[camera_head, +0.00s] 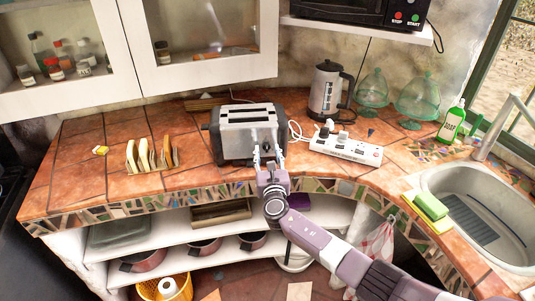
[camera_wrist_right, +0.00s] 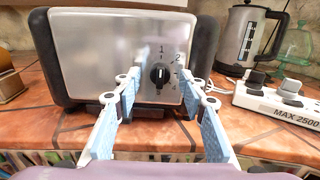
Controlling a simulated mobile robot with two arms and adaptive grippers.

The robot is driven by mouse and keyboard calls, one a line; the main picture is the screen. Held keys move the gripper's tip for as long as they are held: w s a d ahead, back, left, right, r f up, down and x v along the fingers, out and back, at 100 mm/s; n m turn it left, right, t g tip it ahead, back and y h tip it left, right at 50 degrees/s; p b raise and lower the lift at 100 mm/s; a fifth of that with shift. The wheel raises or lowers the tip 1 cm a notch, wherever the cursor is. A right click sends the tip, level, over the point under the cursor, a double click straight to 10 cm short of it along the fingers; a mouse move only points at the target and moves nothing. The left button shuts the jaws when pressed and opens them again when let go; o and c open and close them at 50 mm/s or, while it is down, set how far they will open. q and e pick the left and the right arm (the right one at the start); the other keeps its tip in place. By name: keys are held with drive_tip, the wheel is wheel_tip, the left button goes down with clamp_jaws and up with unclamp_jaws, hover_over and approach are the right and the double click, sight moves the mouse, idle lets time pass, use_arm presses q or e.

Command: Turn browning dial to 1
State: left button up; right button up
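The toaster (camera_head: 247,133) is silver with black sides and stands on the tiled counter. In the right wrist view its front panel (camera_wrist_right: 110,55) fills the middle. In the head view my right gripper (camera_head: 268,158) is at the toaster's front and hides the dial. My left gripper is not in view.
A bread rack (camera_head: 150,157) with slices stands left of the toaster. A white power strip (camera_head: 346,149) with plugs and a kettle (camera_head: 328,92) are to the right. A sink (camera_head: 490,215) is at the far right. The counter's left part is mostly clear.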

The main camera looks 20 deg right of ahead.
drive_tip(key=s+a, duration=0.2)
drive_tip(key=s, duration=1)
drive_tip(key=shift+a, duration=0.15)
drive_tip(key=shift+w, duration=0.1)
drive_tip(key=s+d+f+m+g+b, duration=0.15)
drive_tip(key=s+f+m+g, duration=0.35)
drive_tip(key=f, duration=0.8)
drive_tip(key=s+d+f+m+g+y+p, duration=0.15)
drive_tip(key=s+f+m, duration=0.4)
drive_tip(key=f, duration=0.75)
drive_tip(key=s+d+f+m+g+b, duration=0.25)
drive_tip(key=s+f, duration=0.55)
drive_tip(key=f, duration=0.4)
drive_tip(key=s+f+m+g, duration=0.2)
drive_tip(key=s+f+m, duration=0.4)
drive_tip(key=s, duration=0.7)
drive_tip(key=s+a+f+m+g+y, duration=0.1)
drive_tip(key=s+f+m+g, duration=0.2)
drive_tip(key=s, duration=1)
drive_tip(key=s+a+f+m+g+y, duration=0.1)
drive_tip(key=s+f+m+g, duration=0.1)
drive_tip(key=s+f+m, duration=0.7)
drive_tip(key=s+f, duration=0.1)
drive_tip(key=s, duration=0.3)
drive_tip(key=shift+f+m+g, duration=0.2)
drive_tip(key=shift+m+g, duration=0.1)
